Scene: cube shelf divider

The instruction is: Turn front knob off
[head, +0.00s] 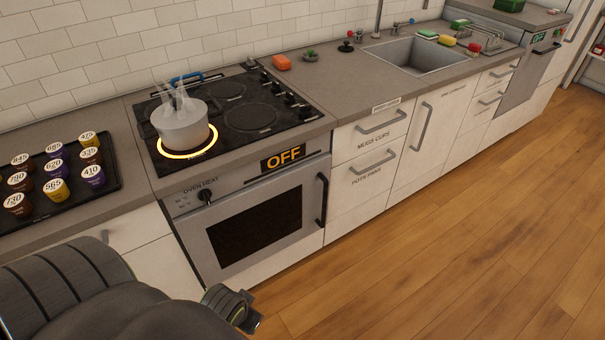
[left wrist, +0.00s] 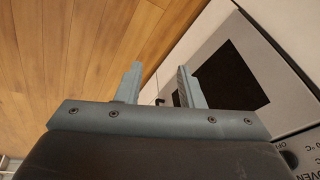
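The cooktop (head: 222,140) has a row of black knobs along its right side. The front knob (head: 305,111) is nearest the counter's front edge; its setting is too small to read. The front left burner (head: 208,146) glows yellow-orange under a steaming pot (head: 183,128). My left arm comes in at the lower left of the head view, well below and in front of the cooktop. My left gripper shows in the left wrist view (left wrist: 160,85) with its fingers apart and nothing between them. It is away from the knobs. My right gripper is not in view.
The oven (head: 255,215) below has an OFF display (head: 283,158), a heat knob (head: 205,196) and a vertical handle (head: 321,198). A black tray (head: 55,214) of numbered capsules lies left of the cooktop. The floor (head: 450,240) is clear.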

